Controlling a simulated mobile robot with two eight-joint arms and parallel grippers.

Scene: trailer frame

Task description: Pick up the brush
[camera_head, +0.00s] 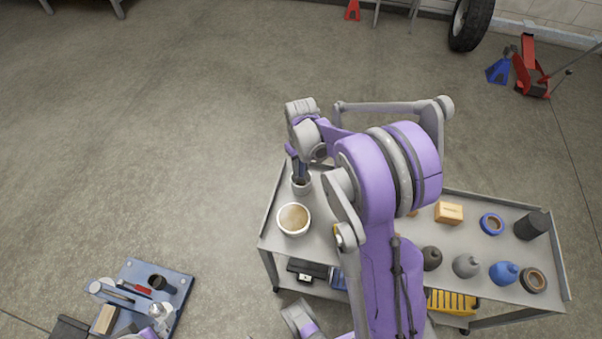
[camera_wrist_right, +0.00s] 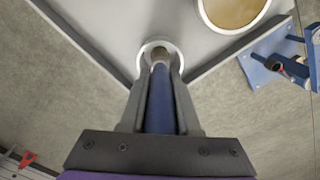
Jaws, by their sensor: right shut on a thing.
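The brush (camera_wrist_right: 160,105) shows in the right wrist view as a blue handle with a lighter far end, lying between the fingers of my right gripper (camera_wrist_right: 159,88). My right gripper is shut on the handle. The far end of the brush reaches to a small white cup (camera_wrist_right: 149,47); I cannot tell how deep it sits inside. In the head view the cup (camera_head: 301,186) stands at the left end of the grey cart (camera_head: 328,236), right below my right gripper (camera_head: 299,168). My left gripper is not in view.
A white bowl (camera_head: 294,219) of tan content stands close to the cup. An orange box (camera_head: 448,212), blue tape roll (camera_head: 492,223), dark cylinder (camera_head: 532,225) and several bottles are at the cart's right. A blue tool tray (camera_head: 178,283) is at lower left. Raised edges border the cart.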

